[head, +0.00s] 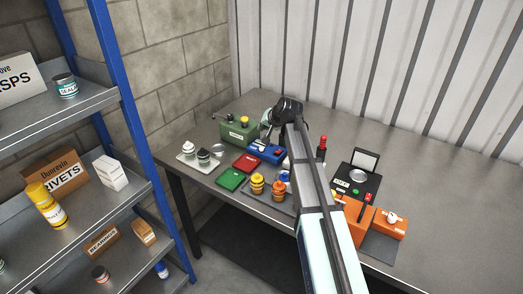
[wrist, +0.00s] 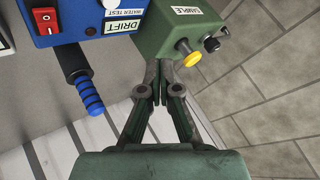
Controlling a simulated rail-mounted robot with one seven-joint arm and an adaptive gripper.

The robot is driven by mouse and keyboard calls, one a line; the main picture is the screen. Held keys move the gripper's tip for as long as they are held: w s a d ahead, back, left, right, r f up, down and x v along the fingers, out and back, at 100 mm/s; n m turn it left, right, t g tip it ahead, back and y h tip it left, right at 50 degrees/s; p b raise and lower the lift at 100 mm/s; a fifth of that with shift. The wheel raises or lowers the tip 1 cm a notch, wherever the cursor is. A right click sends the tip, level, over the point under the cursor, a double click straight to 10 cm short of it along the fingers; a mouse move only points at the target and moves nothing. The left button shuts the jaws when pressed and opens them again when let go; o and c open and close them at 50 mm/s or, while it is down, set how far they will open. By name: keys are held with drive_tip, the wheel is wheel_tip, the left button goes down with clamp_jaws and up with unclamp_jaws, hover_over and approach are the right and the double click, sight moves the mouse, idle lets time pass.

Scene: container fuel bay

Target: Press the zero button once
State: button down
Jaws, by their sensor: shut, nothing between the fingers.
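No button with a readable "zero" label shows in either view. In the wrist view, a green box (wrist: 172,28) labelled SAMPLE carries a yellow button (wrist: 187,53) and a black knob (wrist: 212,43). A blue box (wrist: 75,18) beside it has a red rocker switch (wrist: 45,21) and labels reading DRIFT and WATER TEST. My gripper (wrist: 160,68) is shut and empty, its tips in front of the green box, left of the yellow button. I cannot tell whether they touch the box. In the head view, my arm hides part of the bench around the blue box (head: 268,151).
A blue-and-black handle (wrist: 86,95) sticks out beside the blue box. On the bench are red and green cases, yellow and orange canisters, a black open-lidded device (head: 345,181) and orange boxes (head: 390,221). A shelf rack (head: 120,75) stands left. The right rear bench is clear.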

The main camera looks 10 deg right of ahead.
sight(262, 149)
drive_tip(key=shift+f+b, duration=1.75)
drive_tip(key=shift+f, duration=2)
drive_tip(key=shift+f, duration=0.1)
drive_tip(key=shift+f+b, duration=0.3)
drive_tip(key=shift+f, duration=0.05)
drive_tip(key=shift+f, duration=0.35)
drive_tip(key=shift+r, duration=0.8)
drive_tip(key=shift+r+p, duration=1.35)
drive_tip(key=shift+r, duration=1.2)
